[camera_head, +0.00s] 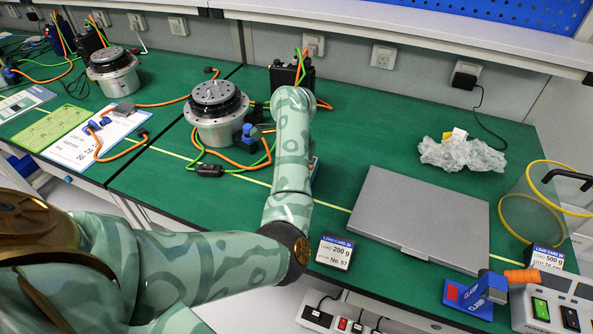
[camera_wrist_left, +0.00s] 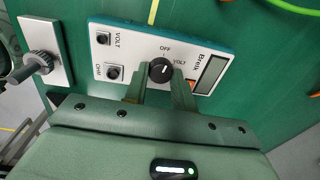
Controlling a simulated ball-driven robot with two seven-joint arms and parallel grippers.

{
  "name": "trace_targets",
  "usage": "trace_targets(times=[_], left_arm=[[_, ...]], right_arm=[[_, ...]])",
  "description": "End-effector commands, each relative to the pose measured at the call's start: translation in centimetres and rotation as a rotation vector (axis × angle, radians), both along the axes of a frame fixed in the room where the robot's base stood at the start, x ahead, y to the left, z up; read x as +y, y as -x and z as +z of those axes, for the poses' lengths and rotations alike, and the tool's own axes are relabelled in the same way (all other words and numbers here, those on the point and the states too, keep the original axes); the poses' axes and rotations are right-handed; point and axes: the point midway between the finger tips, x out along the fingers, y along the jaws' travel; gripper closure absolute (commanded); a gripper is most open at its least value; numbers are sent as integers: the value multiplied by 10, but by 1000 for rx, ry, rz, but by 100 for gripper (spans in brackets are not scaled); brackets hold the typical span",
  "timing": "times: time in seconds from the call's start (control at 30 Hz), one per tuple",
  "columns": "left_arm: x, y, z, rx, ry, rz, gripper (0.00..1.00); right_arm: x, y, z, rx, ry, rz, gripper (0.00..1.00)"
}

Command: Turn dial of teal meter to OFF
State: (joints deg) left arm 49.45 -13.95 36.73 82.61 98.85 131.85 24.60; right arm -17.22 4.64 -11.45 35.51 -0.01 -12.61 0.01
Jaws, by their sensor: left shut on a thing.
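The teal meter (camera_wrist_left: 124,57) lies under my left gripper in the left wrist view, with a white face, a grey display, jacks marked VOLT and OHM, and a black dial (camera_wrist_left: 161,70). OFF is printed above the dial and VOLT to its right. A small white mark shows on the dial, but its exact direction is too small to tell. My left gripper (camera_wrist_left: 160,80) is shut on the dial, one finger on each side. In the head view my arm hides the gripper and most of the meter; only a sliver shows beside it. My right gripper is not in view.
A white plate with a grey knob (camera_wrist_left: 39,62) sits left of the meter. A round silver actuator (camera_head: 216,118) with cables stands left of my arm. A 200 g load card (camera_head: 334,252) and a grey flat box (camera_head: 420,222) are at right.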

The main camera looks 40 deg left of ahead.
Motion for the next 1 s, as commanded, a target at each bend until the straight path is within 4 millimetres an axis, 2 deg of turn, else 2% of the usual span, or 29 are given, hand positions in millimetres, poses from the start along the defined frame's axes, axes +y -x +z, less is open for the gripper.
trace_targets(times=[0.4, 0.93, 0.97, 1.0], left_arm=[[0, 0, -1, 1, 0, 183, 97], [0, -1, 0, -1, 1, 207, 97], [0, -1, 0, -1, 1, 207, 71], [0, -1, 0, -1, 1, 207, 60]], right_arm=[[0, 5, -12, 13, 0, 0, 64], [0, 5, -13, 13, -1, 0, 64], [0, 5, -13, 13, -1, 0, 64], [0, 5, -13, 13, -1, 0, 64]])
